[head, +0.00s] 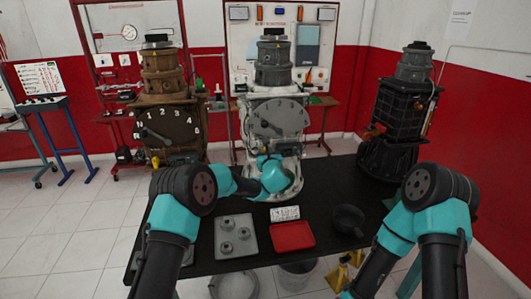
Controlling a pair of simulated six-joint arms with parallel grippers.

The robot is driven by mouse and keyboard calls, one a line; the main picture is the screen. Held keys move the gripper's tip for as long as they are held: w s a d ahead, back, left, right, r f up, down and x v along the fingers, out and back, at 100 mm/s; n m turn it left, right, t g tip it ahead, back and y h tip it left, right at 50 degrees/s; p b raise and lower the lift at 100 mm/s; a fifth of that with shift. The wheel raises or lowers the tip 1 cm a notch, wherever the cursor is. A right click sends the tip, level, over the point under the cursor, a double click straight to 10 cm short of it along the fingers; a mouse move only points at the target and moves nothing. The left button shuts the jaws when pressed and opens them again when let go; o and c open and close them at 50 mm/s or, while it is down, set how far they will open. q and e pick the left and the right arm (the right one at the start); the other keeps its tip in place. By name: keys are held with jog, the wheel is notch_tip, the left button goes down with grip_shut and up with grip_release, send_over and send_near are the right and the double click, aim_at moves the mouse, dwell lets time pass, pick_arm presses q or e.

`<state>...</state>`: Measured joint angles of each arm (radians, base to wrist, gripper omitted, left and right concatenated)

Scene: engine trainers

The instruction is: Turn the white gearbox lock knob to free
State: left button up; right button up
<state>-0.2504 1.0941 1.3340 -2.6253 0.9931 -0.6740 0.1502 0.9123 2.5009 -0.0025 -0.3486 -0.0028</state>
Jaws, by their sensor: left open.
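My left gripper (268,158) is open at that lower front, small and mostly hidden by the teal wrist. I cannot tell whether it touches anything. My right arm bends at the right of the view; its gripper does not show.
A brown gearbox (172,122) stands left and a black one (388,127) right. The black table (340,185) holds a grey tray (236,251) with several parts, a red tray (291,235), a white part tray (285,213) and a dark bowl (348,217).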

pick_arm(q)
jog(key=shift+w+a, duration=0.15)
jog(key=shift+w, duration=0.45)
grip_shut()
